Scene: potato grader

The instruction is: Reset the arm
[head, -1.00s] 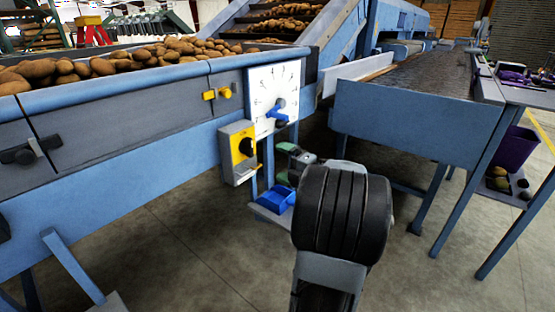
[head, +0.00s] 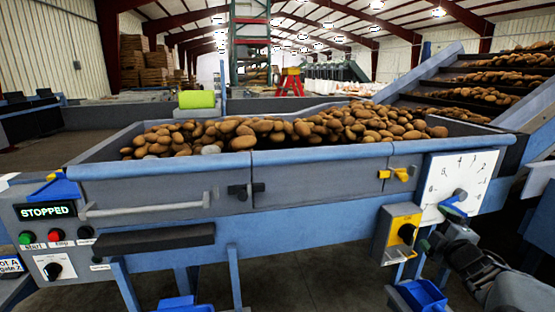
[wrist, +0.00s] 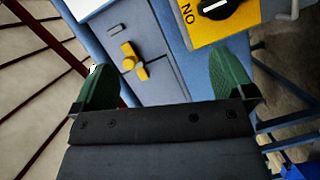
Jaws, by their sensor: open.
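My gripper (wrist: 166,76) shows in the wrist view with its two green fingers wide apart and nothing between them. In the head view my gripper (head: 428,243) is at the lower right, partly hidden by the arm and close to the yellow switch box (head: 404,233). The wrist view shows a yellow latch (wrist: 134,61) on the grey panel beyond the fingers, and part of the yellow switch box (wrist: 215,18) at the top right.
The blue hopper (head: 230,156) holds many potatoes. A white dial plate (head: 445,180) is on its right end. A control panel (head: 52,230) reading STOPPED is at the left. Blue trays (head: 420,296) sit low at the bottom right. Open floor shows under the hopper.

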